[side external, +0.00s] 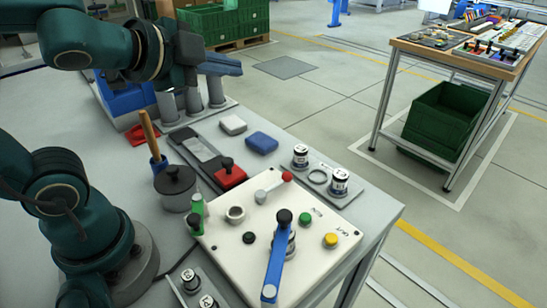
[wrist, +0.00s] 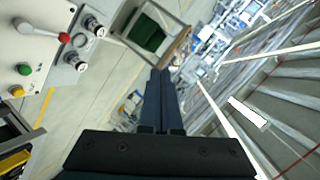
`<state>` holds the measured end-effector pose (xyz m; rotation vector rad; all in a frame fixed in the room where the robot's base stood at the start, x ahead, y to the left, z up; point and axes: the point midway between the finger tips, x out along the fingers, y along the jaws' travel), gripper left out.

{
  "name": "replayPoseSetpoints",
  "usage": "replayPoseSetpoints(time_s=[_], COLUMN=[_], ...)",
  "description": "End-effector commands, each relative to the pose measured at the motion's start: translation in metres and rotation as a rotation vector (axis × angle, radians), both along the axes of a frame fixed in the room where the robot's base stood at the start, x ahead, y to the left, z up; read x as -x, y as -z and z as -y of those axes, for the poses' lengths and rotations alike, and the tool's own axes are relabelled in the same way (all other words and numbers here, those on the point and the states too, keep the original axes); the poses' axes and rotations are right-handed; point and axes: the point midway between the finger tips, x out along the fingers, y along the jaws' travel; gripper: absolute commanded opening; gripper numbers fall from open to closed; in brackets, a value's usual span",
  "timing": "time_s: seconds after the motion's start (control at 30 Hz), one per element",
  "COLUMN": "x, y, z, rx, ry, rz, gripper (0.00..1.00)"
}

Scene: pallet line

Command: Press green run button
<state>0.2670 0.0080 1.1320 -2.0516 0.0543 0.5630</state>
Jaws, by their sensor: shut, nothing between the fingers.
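The green run button (side external: 305,218) sits on a cream control panel (side external: 225,262) on the bench, with a label beside it. It also shows in the wrist view (wrist: 25,69), at the left. A yellow button (side external: 331,239) is close by on the panel. My gripper (side external: 240,68) is at the upper left in the side view, well above and behind the panel, pointing sideways to the right. Its fingers are together and empty, as the wrist view also shows (wrist: 159,72). It is far from the button and touches nothing that I can see.
The air above the green button looks clear.

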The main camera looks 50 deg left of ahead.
Motion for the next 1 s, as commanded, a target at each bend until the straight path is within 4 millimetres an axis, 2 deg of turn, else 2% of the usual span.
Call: replayPoseSetpoints(time_s=[0.1, 0.2, 0.37, 0.47, 0.63, 0.83, 1.0], x=[-0.021, -0.035, -0.046, -0.047, -0.036, -0.021, -0.019], y=[-0.015, -0.021, -0.016, -0.002, 0.034, 0.078, 0.094], z=[0.016, 0.035, 0.073, 0.097, 0.129, 0.143, 0.149], rx=[-0.224, -0.409, -0.685, -0.843, -1.070, -1.222, -1.224], ry=[0.190, 0.366, 0.673, 0.883, 1.245, 1.573, 1.641], rz=[0.059, 0.099, 0.136, 0.145, 0.132, 0.081, 0.054], gripper=[0.00, 0.00, 0.00, 0.00, 0.00, 0.00, 0.00])
